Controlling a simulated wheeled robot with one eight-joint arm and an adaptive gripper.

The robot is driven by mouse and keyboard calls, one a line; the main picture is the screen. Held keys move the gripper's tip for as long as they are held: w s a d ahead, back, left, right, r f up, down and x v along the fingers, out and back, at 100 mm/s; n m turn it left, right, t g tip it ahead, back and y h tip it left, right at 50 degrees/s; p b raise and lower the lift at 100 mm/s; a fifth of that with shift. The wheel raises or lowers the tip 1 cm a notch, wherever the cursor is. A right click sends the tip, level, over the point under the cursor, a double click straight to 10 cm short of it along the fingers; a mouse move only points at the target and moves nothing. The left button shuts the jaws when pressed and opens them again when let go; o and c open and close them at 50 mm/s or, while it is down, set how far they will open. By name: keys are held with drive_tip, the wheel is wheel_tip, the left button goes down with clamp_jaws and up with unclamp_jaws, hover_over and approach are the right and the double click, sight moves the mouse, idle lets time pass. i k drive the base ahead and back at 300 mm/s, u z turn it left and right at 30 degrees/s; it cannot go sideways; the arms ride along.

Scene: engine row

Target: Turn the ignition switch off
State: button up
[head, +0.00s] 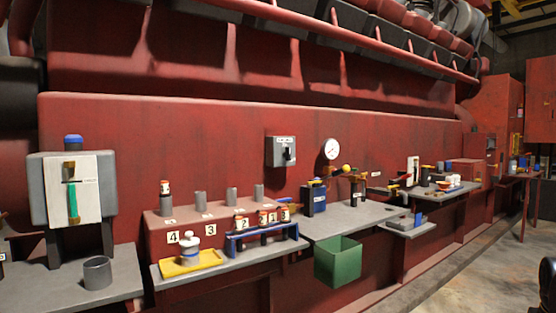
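A grey switch box (281,151) with a black knob or lever (288,153) is mounted on the red engine wall, near the middle of the head view. A small label sits at its top, too small to read. It looks like the ignition switch, but I cannot read its position. My gripper cannot be made out in this view, and nothing covers the switch box.
A round gauge (331,149) is right of the switch box. A green bin (338,261) hangs in front. Concrete floor (470,285) is open at right.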

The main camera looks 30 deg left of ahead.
sight(287, 154)
drive_tip(key=u, duration=1.15)
drive_tip(key=i, duration=0.95)
drive_tip(key=z, duration=0.1)
